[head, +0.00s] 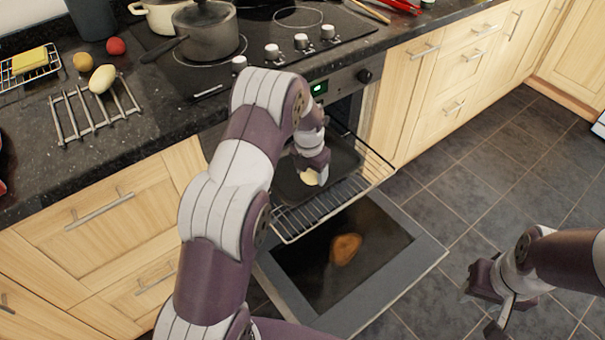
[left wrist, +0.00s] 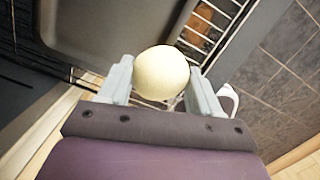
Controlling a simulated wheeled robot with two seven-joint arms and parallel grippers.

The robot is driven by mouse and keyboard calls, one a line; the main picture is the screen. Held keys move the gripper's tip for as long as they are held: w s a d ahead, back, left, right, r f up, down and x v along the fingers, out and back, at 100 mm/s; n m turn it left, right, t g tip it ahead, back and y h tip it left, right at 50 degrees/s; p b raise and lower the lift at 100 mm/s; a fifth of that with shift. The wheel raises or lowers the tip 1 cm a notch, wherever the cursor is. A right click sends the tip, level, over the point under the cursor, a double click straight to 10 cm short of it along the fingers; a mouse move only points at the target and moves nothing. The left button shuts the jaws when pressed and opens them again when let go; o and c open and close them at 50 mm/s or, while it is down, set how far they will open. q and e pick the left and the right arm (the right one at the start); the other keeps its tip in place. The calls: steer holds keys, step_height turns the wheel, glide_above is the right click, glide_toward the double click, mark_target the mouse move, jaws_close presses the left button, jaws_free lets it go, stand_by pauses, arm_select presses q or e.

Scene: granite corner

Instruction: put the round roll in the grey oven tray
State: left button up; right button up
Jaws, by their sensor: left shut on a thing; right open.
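The pale, cream-coloured round roll (head: 309,178) is between the fingers of my left gripper (head: 312,168), which is shut on it. In the left wrist view the roll (left wrist: 161,73) shows between both fingers. The dark grey oven tray (head: 345,160) sits on the pulled-out wire rack. My left gripper holds the roll over the tray's area in the head view; I cannot tell whether the roll touches it. My arm hides part of the tray, which also shows in the left wrist view (left wrist: 105,30). My right gripper (head: 485,310) is open and empty, above the floor at the right.
The oven door (head: 400,265) is folded down, with a brown piece of food (head: 346,248) on it below the wire rack (head: 318,208). On the counter, a pale oblong roll (head: 102,79) lies on a metal rack (head: 95,118). A pot (head: 205,35) stands on the hob.

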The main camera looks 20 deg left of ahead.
arm_select(q)
glide_above(300, 183)
step_height(300, 183, down, 3)
steer(key=shift+s+a+f+b, duration=0.1)
steer(key=shift+s+f+b, duration=0.1)
steer(key=shift+b, duration=0.1)
step_height(300, 183, down, 4)
steer(key=shift+f+b, duration=0.1)
steer(key=shift+b, duration=0.25)
steer(key=o, duration=0.8)
steer(key=shift+c, duration=0.2)
